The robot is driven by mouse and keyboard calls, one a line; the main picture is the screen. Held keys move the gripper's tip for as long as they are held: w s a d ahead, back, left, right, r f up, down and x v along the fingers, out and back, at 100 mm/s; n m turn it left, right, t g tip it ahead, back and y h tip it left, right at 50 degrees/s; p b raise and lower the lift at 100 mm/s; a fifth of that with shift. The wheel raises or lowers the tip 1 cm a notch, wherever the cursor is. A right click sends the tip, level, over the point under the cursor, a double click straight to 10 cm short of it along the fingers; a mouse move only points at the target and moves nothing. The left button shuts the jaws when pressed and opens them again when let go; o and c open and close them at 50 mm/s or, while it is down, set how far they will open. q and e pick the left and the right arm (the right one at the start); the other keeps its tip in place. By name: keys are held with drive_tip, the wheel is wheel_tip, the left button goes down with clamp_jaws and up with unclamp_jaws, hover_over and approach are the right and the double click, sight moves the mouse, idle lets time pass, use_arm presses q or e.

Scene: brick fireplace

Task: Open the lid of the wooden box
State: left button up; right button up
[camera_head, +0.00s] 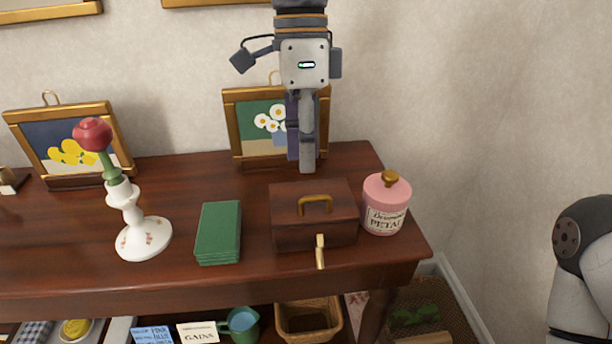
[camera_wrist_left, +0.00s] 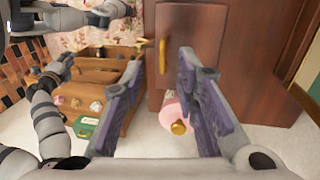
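The dark brown wooden box (camera_head: 289,234) stands on the table near its right end. Its lid is down, with a gold handle (camera_head: 316,198) on top and a gold clasp (camera_head: 320,255) at the front. My left gripper (camera_head: 301,164) points down, beyond and slightly left of the handle in the head view, apart from the box. In the left wrist view its fingers (camera_wrist_left: 158,62) are spread with nothing between them. My right gripper is not in view.
A pink jar (camera_head: 384,211) stands close to the box's right. A green stack (camera_head: 218,232) and a white vase (camera_head: 130,215) with a red flower are to its left. A framed flower picture (camera_head: 240,125) stands behind the box. Bare tabletop lies between stack and box.

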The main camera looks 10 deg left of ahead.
use_arm(q)
hover_over(306, 211)
wheel_tip(306, 211, down, 6)
clamp_jaws()
